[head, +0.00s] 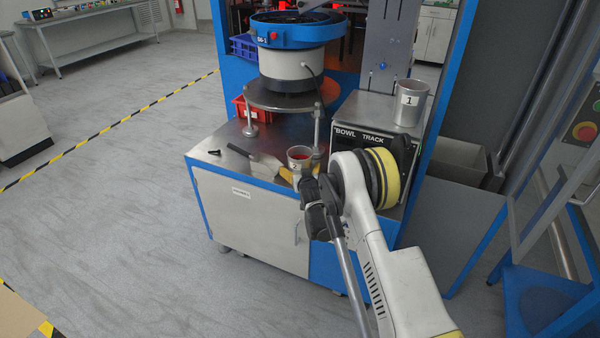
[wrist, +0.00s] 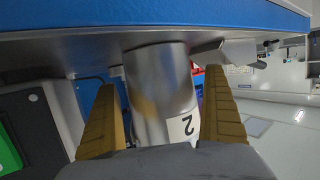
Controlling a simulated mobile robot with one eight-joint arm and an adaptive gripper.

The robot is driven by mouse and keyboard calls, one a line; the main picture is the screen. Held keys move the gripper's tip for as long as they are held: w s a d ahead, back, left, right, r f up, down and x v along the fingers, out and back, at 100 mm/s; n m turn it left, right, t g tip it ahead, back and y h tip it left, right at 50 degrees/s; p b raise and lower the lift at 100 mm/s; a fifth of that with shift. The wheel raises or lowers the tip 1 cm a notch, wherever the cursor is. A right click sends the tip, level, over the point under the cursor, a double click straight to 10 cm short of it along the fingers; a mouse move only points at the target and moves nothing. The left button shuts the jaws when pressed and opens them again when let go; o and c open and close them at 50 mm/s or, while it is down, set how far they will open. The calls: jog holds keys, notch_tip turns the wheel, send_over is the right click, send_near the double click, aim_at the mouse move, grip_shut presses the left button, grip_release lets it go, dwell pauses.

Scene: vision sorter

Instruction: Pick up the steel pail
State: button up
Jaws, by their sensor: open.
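A steel pail (head: 300,154) with something red inside stands on the steel worktop (head: 228,150), beside a scoop-like metal tool. In the wrist view the pail (wrist: 158,85) carries a label with a 2, and the picture is upside down. My gripper (wrist: 160,80) is open, with one yellow finger on each side of the pail. A gap shows at the left finger; contact at the right finger cannot be told. In the head view my wrist partly hides the gripper (head: 301,172) and the pail's lower part. A second steel pail (head: 411,104), labelled 1, stands on the control box.
The control box (head: 366,128), marked BOWL TRACK, stands close to the right. A round steel stand (head: 283,101) with legs carries the bowl feeder (head: 290,62) behind the pail. A metal scoop (head: 262,165) lies to the left. A red bin (head: 241,108) is further back.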

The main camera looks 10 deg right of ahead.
jog(key=shift+w+r, duration=0.1)
jog(key=c, duration=1.5)
